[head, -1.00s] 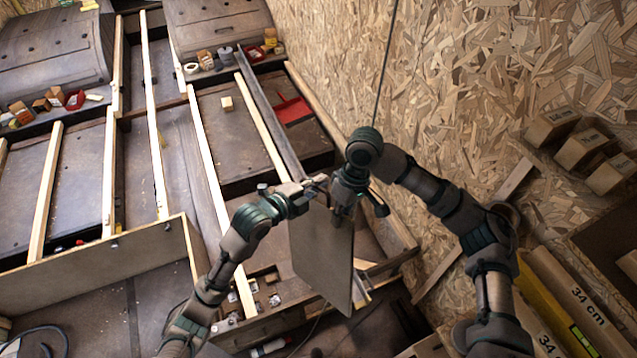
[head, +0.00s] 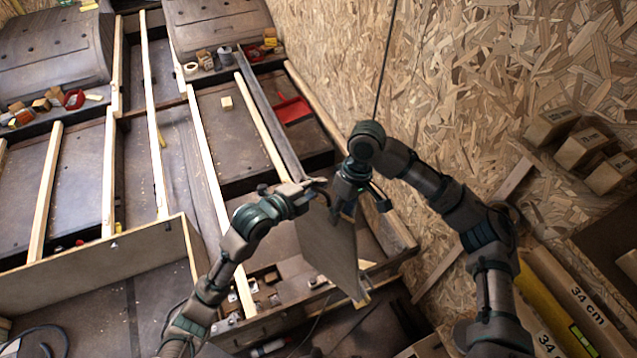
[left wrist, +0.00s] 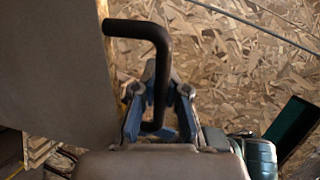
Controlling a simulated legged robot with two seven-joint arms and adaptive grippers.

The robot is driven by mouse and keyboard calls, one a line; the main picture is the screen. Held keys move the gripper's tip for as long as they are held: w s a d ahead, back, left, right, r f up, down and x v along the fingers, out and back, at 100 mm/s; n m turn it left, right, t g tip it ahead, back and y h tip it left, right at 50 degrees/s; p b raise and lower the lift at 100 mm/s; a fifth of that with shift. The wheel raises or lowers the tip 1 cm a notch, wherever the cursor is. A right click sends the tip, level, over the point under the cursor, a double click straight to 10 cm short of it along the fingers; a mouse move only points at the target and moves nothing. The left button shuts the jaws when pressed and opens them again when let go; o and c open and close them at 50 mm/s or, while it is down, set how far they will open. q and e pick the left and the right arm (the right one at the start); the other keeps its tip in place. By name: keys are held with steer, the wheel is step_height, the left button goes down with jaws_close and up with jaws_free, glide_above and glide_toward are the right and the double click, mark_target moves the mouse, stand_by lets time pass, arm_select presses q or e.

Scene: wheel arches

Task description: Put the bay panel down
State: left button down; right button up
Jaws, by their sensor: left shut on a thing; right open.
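The bay panel (head: 332,250) is a flat brown-grey board hanging tilted in the air in the head view, below both grippers. My left gripper (head: 320,187) is at its upper left corner. In the left wrist view its fingers (left wrist: 160,95) are closed around a bent black handle (left wrist: 140,27), which meets the edge of the panel (left wrist: 55,70). My right gripper (head: 347,208) is open at the panel's upper right edge; I cannot tell whether it touches the panel.
A floor frame with pale battens (head: 207,165) fills the left. A red dustpan (head: 292,108) lies in a far bay. Small blocks lie in an open compartment (head: 265,285) left of the panel. A chipboard wall (head: 470,90), shelved boxes (head: 585,148) and long cartons (head: 570,300) stand to the right.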

steer(key=v, duration=1)
steer(key=w+f+m+t+y, duration=0.25)
steer(key=w+f, duration=0.45)
steer(key=f, duration=0.6)
steer(key=w+f+m+t+y, duration=0.15)
steer(key=w+f+m, duration=0.35)
steer(key=f, duration=0.8)
steer(key=s+d+f+t+h, duration=0.1)
steer(key=s+d+f, duration=0.15)
steer(key=f, duration=1.05)
steer(key=s+d+f+h, duration=0.1)
steer(key=d+f, duration=0.3)
steer(key=f, duration=0.9)
steer(key=s+d+f+h, duration=0.1)
steer(key=s+d+f, duration=0.2)
steer(key=s+f, duration=0.75)
steer(key=s+d+f+h, duration=0.2)
steer(key=s+d+f, duration=0.2)
steer(key=s+f, duration=0.7)
steer(key=s+d+f+n+g, duration=0.1)
steer(key=s+f, duration=0.2)
steer(key=s, duration=1.2)
steer(key=s+d+f+n+g+h, duration=0.1)
steer(key=s+f, duration=0.3)
steer(key=s, duration=1.1)
steer(key=shift+s+d, duration=0.2)
steer(key=shift+s, duration=0.2)
